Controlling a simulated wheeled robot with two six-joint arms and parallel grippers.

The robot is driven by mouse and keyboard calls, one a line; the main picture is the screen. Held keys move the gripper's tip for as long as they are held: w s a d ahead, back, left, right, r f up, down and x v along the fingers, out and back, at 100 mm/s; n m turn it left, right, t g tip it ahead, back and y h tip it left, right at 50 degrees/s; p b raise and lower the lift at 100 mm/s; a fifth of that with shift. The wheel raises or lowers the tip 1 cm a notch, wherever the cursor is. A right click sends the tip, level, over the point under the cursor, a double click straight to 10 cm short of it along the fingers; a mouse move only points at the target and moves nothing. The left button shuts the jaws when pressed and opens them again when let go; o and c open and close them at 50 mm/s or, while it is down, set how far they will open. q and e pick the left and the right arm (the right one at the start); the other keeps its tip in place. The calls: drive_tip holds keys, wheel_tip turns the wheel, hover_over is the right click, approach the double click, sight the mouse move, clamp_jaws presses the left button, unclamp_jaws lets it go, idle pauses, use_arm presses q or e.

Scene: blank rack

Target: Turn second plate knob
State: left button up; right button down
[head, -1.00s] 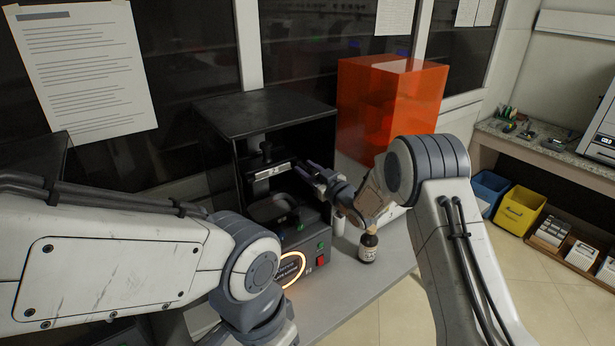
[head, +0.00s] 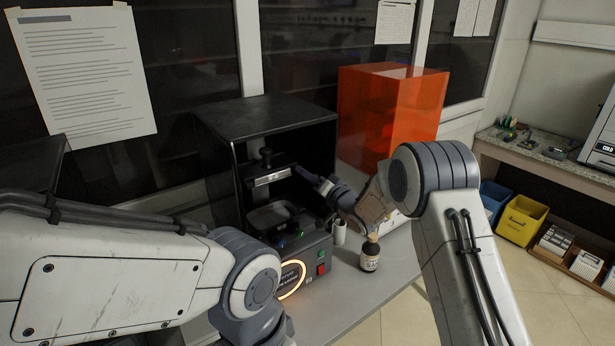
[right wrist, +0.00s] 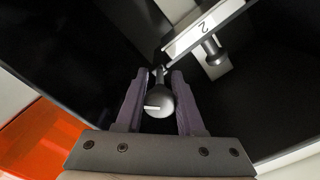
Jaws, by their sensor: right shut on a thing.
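The printer (head: 300,112) stands open-fronted on the bench, black with a lit ring on its front. Inside it hangs a plate with a label (head: 272,178) that reads 2 in the right wrist view (right wrist: 203,28). A dark round knob with a white mark (right wrist: 157,103) sits at the plate's near end. My right gripper (head: 308,176) reaches in from the right. In the right wrist view its two purple-grey fingers (right wrist: 158,95) are shut on this knob, one on each side. A second dark knob (right wrist: 213,48) stands on the plate, apart from the fingers. My left gripper is out of view.
A brown bottle (head: 370,256) stands on the bench below my right forearm. An orange translucent box (head: 390,110) stands behind it to the right.

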drive_tip(key=m, duration=0.4)
drive_tip(key=shift+p, duration=0.35)
drive_tip(key=shift+m+p, duration=0.35)
drive_tip(key=shift+m, duration=1.85)
drive_tip(key=c, duration=0.6)
unclamp_jaws()
